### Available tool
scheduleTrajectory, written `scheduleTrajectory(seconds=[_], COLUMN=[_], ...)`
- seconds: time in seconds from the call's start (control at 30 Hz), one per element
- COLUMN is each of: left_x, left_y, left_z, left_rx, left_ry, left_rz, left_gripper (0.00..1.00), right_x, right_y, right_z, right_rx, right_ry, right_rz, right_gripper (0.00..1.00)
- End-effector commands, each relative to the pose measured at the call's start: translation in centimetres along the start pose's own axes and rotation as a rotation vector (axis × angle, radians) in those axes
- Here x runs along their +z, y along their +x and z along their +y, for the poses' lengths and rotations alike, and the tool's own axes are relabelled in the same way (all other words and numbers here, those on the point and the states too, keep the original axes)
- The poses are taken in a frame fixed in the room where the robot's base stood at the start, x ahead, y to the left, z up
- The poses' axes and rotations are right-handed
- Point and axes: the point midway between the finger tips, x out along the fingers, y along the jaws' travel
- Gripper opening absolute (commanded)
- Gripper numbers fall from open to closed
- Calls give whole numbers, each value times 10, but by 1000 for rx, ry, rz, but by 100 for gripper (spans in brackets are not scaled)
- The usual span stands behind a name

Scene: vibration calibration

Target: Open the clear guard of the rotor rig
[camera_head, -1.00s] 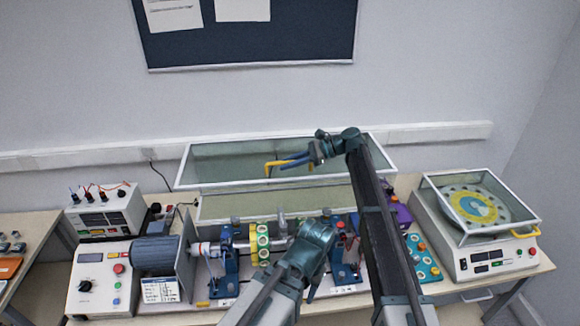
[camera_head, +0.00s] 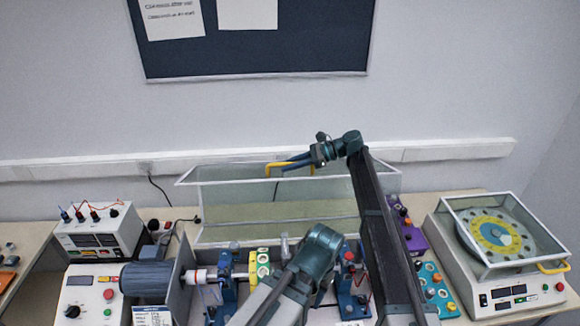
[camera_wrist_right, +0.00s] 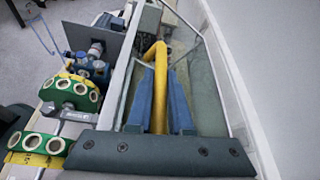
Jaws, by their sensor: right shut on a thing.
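The clear guard (camera_head: 230,212) of the rotor rig is tilted up and back, standing behind the shaft with its white-framed panels above the rig. My right gripper (camera_head: 290,163) is shut on the guard's yellow handle (camera_head: 277,168) near the guard's upper edge. In the right wrist view, the yellow handle (camera_wrist_right: 159,75) lies between the two blue fingers (camera_wrist_right: 158,105). The rotor (camera_head: 262,263) with its yellow and green discs sits exposed below the guard. My left arm reaches over the rig's front. Its fingers are hidden, and it covers part of the shaft.
A motor (camera_head: 150,280) and control box (camera_head: 90,295) stand at the left, with a power supply (camera_head: 98,232) behind. A turntable machine with its own clear lid (camera_head: 505,232) stands at the right. The wall is close behind the raised guard.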

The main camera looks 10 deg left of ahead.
Motion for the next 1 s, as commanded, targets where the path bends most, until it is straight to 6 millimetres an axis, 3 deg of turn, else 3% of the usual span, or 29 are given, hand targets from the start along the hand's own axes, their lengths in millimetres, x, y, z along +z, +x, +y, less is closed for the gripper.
scheduleTrajectory(seconds=[0.3, 0.33, 0.47, 0.77, 0.87, 1.0], left_x=[0, 0, 0, 0, 0, 1], left_y=[0, 0, 0, -2, -7, -19], left_z=[0, 0, 0, 0, -1, -2], left_rx=[0, 0, 0, 0, 0, 0], left_ry=[0, 0, 0, 0, 0, 1], left_rz=[0, 0, 0, 0, 0, -1], left_gripper=[50, 50, 50, 50, 50, 50], right_x=[1, 1, 1, 1, 2, 4], right_y=[0, 0, 0, -3, -14, -41], right_z=[0, 0, 0, 0, -1, -2], right_rx=[1, 1, 1, 0, 0, -2], right_ry=[-2, -2, -1, -1, 0, 0], right_rz=[-3, -3, -3, -3, -2, -2], right_gripper=[0, 24, 47, 48, 48, 48])
